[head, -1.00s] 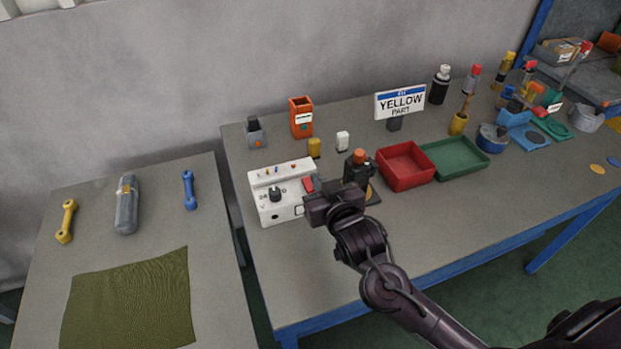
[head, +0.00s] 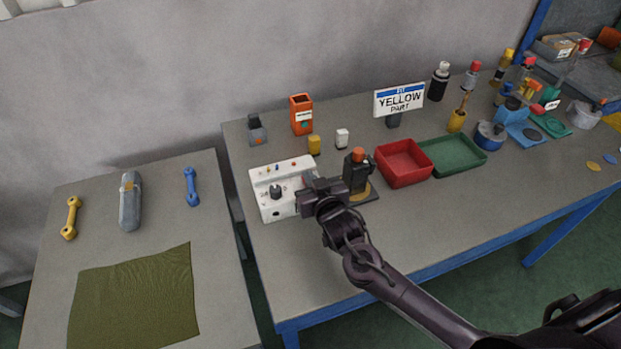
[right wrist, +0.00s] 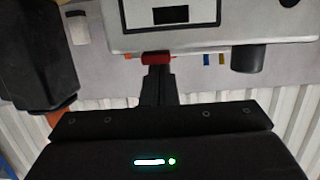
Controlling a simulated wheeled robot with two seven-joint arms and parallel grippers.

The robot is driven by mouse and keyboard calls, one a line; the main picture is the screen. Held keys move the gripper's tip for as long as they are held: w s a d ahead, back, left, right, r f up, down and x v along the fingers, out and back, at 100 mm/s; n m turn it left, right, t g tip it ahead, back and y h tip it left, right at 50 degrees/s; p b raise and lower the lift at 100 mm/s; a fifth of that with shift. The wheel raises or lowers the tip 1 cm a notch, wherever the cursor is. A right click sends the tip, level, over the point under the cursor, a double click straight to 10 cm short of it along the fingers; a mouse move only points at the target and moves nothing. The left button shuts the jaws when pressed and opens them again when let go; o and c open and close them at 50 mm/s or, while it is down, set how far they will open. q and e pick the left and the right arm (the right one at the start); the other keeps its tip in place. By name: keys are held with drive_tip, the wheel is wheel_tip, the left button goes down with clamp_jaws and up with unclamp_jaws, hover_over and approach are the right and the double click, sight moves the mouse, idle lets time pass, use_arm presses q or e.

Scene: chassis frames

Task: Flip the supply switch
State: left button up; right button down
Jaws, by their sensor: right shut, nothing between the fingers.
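The supply is a white box (head: 265,180) with a black knob on the near left table edge in the head view. Its white casing fills the top of the right wrist view (right wrist: 190,40). The red switch (right wrist: 157,58) shows there just beyond my fingertips; in the head view my gripper mostly covers it. My right gripper (head: 306,198) is at the right side of the supply, shut and empty. Its closed fingers (right wrist: 158,72) point at the red switch and look touching or very close; I cannot tell which. My left gripper is not in view.
A black device with an orange top (head: 356,172) stands close right of my gripper. A red tray (head: 404,180) and a green tray (head: 455,170) lie further right. A yellow block (head: 314,145), a white block (head: 342,138) and an orange holder (head: 301,128) stand behind.

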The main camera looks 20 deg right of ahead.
drive_tip(key=shift+r+p, duration=0.15)
drive_tip(key=shift+p, duration=0.6)
drive_tip(key=shift+w+f+g, duration=0.1)
drive_tip(key=shift+f+g, duration=0.2)
drive_tip(key=shift+r, duration=0.3)
drive_tip(key=r+p, duration=0.2)
drive_tip(key=w+r+p, duration=0.1)
drive_tip(key=r, duration=0.1)
drive_tip(key=shift+p, duration=0.35)
drive_tip(key=shift+s+f+b, duration=0.25)
drive_tip(key=shift+s+b, duration=0.35)
drive_tip(key=shift+s, duration=0.25)
drive_tip(key=r+b+v, duration=0.1)
drive_tip(key=b+v, duration=0.1)
drive_tip(key=v, duration=0.6)
drive_tip(key=shift+r, duration=0.25)
